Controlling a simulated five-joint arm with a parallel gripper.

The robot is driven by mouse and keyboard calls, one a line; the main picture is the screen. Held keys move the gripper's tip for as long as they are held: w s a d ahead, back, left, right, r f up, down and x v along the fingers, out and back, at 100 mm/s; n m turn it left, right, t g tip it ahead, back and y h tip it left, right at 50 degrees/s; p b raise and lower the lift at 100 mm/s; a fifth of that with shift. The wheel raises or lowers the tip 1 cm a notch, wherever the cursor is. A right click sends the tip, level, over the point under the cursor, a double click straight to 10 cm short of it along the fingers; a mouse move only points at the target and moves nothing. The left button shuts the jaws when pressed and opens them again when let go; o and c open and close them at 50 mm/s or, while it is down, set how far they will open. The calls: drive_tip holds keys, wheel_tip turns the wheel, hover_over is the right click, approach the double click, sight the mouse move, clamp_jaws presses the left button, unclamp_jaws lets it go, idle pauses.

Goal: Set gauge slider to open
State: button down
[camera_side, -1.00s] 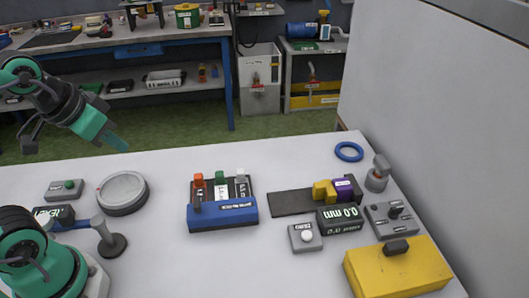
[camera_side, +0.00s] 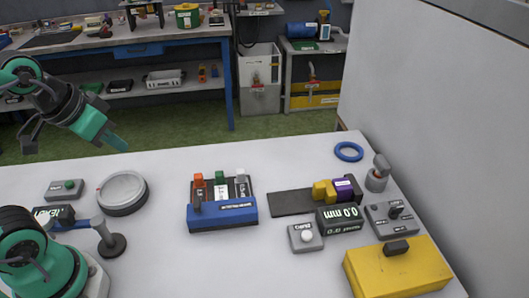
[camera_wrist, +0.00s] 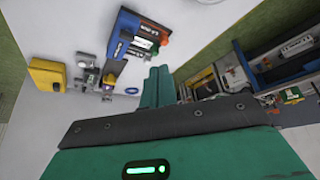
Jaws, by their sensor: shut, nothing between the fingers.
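The gauge (camera_side: 290,202) is a dark flat bar lying on the white table at the right. A yellow block (camera_side: 324,191) and a purple block (camera_side: 345,187) with a white label sit side by side at its right end, seemingly touching. A dark display box (camera_side: 340,217) in front of them reads 0.0 mm. Which block is the slider I cannot tell for sure. My gripper (camera_side: 119,143) is shut and empty, raised at the upper left, far from the gauge. Its teal fingers also show in the wrist view (camera_wrist: 158,85).
A blue unit with coloured levers (camera_side: 222,214) stands mid-table, between my gripper and the gauge. A round grey turntable (camera_side: 122,194) is at the left. A grey button box (camera_side: 305,237), a yellow box (camera_side: 398,270), a knob box (camera_side: 391,217) and a blue ring (camera_side: 349,152) surround the gauge.

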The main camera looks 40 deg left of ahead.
drive_tip(key=c, duration=1.5)
unclamp_jaws()
drive_tip(key=shift+w+r, duration=0.1)
drive_tip(key=shift+o, duration=1.3)
drive_tip(key=shift+w+d+r, duration=0.1)
drive_tip(key=shift+w, duration=0.05)
drive_tip(key=w+d+r+m+g, duration=0.1)
drive_tip(key=w+d+r, duration=0.1)
drive_tip(key=w, duration=0.3)
drive_tip(key=w+d+r+m+g, duration=0.1)
drive_tip(key=w+d+r, duration=0.1)
drive_tip(key=w, duration=0.4)
drive_tip(key=m+g, duration=0.4)
drive_tip(key=m, duration=0.3)
hover_over(320, 184)
drive_tip(key=f, duration=1.8)
drive_tip(key=shift+a+f, duration=0.2)
drive_tip(key=shift+d+f, duration=0.2)
drive_tip(key=shift+f, duration=0.1)
drive_tip(key=shift+f, duration=0.15)
